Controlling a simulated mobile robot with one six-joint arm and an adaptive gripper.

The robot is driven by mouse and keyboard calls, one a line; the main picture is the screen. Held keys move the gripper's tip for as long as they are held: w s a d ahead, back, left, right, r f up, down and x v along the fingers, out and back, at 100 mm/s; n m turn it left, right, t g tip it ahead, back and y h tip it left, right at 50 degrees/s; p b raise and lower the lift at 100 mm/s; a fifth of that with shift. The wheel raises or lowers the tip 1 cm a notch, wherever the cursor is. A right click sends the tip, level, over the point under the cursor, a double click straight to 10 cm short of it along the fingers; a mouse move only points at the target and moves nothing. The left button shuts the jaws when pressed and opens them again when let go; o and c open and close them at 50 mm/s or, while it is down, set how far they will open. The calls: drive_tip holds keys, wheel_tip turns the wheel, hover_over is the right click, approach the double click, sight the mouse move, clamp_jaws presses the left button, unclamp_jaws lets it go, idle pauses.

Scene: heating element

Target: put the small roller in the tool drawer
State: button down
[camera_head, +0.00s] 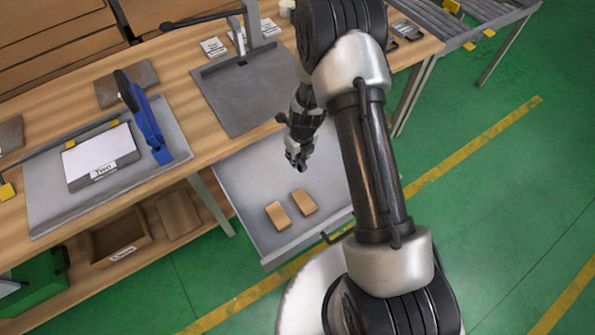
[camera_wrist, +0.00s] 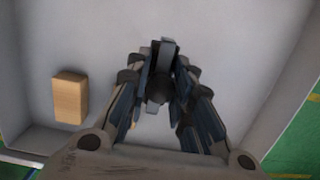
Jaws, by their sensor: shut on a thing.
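The tool drawer (camera_head: 248,180) is pulled open below the bench, with a light grey floor and two tan wooden blocks lying on it. My gripper (camera_head: 297,158) is over the drawer, pointing down, apart from the blocks. In the wrist view my gripper (camera_wrist: 160,88) is shut on a small dark, grey-ended piece (camera_wrist: 166,54), which looks like the small roller. The fingers hide much of it, and it is too small to make out in the head view. The drawer floor (camera_wrist: 240,60) fills most of the wrist view.
One wooden block (camera_head: 278,215) lies beside the other (camera_head: 304,202) in the drawer's front part; one block (camera_wrist: 70,97) shows left in the wrist view. The bench above holds a grey mat (camera_head: 245,100) and a blue tool (camera_head: 150,130). The drawer's back part is clear.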

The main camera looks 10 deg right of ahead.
wheel_tip(320, 180, down, 7)
drive_tip(key=b, duration=0.3)
drive_tip(key=shift+f, duration=0.2)
drive_tip(key=shift+r, duration=0.15)
drive_tip(key=c, duration=1.4)
unclamp_jaws()
